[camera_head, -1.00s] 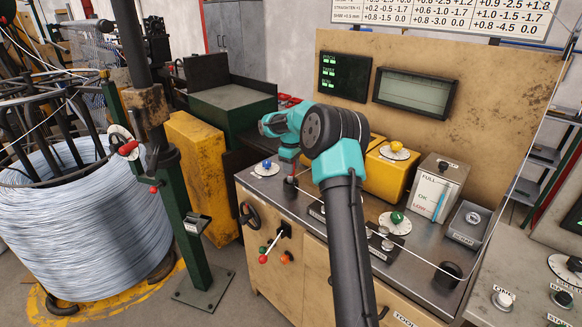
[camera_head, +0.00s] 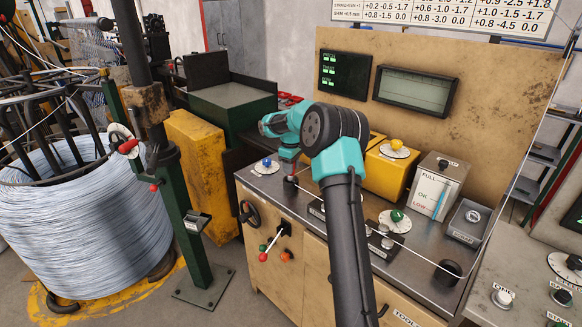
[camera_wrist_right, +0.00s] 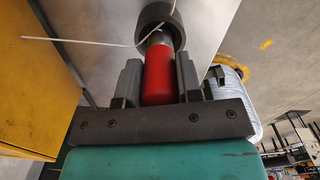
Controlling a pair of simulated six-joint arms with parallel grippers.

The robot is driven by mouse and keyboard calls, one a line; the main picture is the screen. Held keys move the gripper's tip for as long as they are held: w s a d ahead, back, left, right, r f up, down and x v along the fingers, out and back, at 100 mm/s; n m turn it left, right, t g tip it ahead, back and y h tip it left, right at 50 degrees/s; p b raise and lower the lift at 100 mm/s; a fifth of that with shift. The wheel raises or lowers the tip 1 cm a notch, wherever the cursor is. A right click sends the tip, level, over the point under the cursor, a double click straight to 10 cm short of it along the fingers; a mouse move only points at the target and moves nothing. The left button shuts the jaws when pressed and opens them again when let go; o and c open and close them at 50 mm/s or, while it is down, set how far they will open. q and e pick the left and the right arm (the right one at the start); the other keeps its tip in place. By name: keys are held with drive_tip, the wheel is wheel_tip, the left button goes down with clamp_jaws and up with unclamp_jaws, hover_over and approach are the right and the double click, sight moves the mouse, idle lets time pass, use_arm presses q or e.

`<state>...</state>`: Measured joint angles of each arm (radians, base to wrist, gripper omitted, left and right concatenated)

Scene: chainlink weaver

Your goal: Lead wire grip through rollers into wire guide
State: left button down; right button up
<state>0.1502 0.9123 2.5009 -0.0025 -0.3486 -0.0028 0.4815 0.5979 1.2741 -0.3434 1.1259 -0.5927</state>
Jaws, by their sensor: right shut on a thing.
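My right gripper (camera_head: 289,162) is over the left part of the cabinet top, partly hidden behind my wrist. In the right wrist view its two grey fingers (camera_wrist_right: 159,84) are shut on the red handle of the wire grip (camera_wrist_right: 158,68). Beyond the handle is a dark round ring (camera_wrist_right: 178,32), with pale wire (camera_wrist_right: 85,42) at it and running left. I cannot tell whether the grip's end is inside the ring. In the head view a thin wire (camera_head: 410,252) slopes across the cabinet top to a black cylinder (camera_head: 450,272). My left gripper is not in view.
The cabinet top (camera_head: 268,185) carries coloured knobs, a yellow box (camera_head: 388,175), a FULL/OK/LOW box (camera_head: 437,185) and a grey tray (camera_head: 467,222). A large wire coil (camera_head: 75,225) and a green post (camera_head: 185,235) stand left.

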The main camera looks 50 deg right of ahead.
drive_tip(key=shift+f, duration=0.1)
idle(0.3)
drive_tip(key=o, duration=1.1)
drive_tip(key=shift+c, duration=0.2)
drive_tip(key=shift+r, duration=4)
drive_tip(key=shift+a, duration=0.1)
